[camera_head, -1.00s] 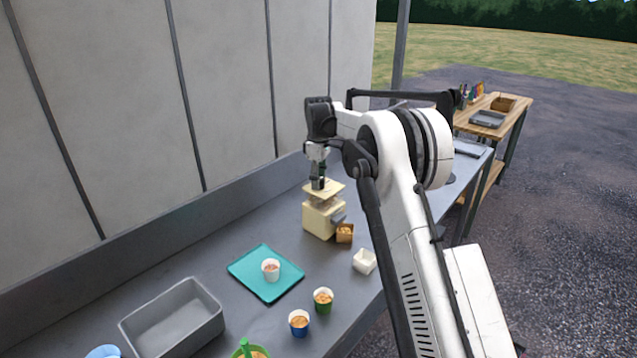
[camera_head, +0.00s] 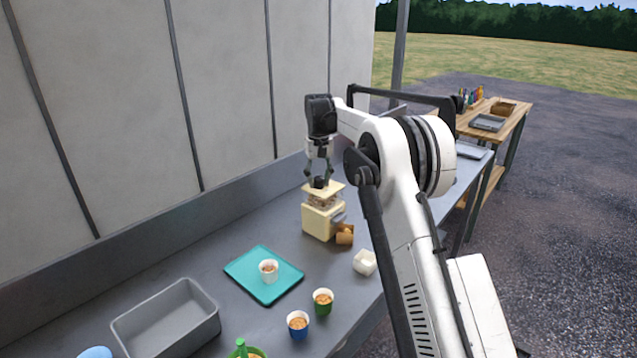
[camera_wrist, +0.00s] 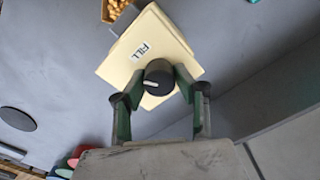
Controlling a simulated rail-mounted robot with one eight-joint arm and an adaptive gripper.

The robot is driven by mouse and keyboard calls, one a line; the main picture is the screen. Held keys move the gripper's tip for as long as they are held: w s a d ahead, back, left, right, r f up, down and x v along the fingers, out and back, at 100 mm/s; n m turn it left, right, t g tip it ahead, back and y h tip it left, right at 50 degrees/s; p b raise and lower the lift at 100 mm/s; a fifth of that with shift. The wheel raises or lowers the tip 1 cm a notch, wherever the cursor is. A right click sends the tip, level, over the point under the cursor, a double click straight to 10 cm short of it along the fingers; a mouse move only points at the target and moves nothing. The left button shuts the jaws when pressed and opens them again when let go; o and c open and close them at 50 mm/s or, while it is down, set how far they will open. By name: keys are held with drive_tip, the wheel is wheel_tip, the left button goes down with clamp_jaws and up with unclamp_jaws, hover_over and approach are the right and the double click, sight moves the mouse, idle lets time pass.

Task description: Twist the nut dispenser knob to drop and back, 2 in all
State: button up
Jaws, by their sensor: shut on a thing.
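The nut dispenser (camera_head: 318,223) is a cream box with a clear band and a flat square lid, standing on the grey counter. Its black round knob (camera_wrist: 157,80) sits on the lid, which carries a "FILL" label (camera_wrist: 141,50). A pale mark on the knob points left in the wrist view. My gripper (camera_head: 319,181) reaches down from above, its two fingertips shut on opposite sides of the knob (camera_head: 319,184). A small brown box (camera_head: 345,238) stands at the dispenser's front; nuts (camera_wrist: 117,8) show at the top of the wrist view.
A teal tray (camera_head: 245,267) bears a white cup (camera_head: 268,272). A grey bin (camera_head: 190,330) lies left. The wall is close behind.

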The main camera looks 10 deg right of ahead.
sight(319, 177)
drive_tip(key=m, duration=0.5)
drive_tip(key=shift+d+m+b, duration=0.1)
drive_tip(key=shift+m+b, duration=0.3)
idle(0.4)
drive_tip(key=o, duration=1.1)
wheel_tip(319, 177, up, 12)
drive_tip(key=shift+r, duration=0.1)
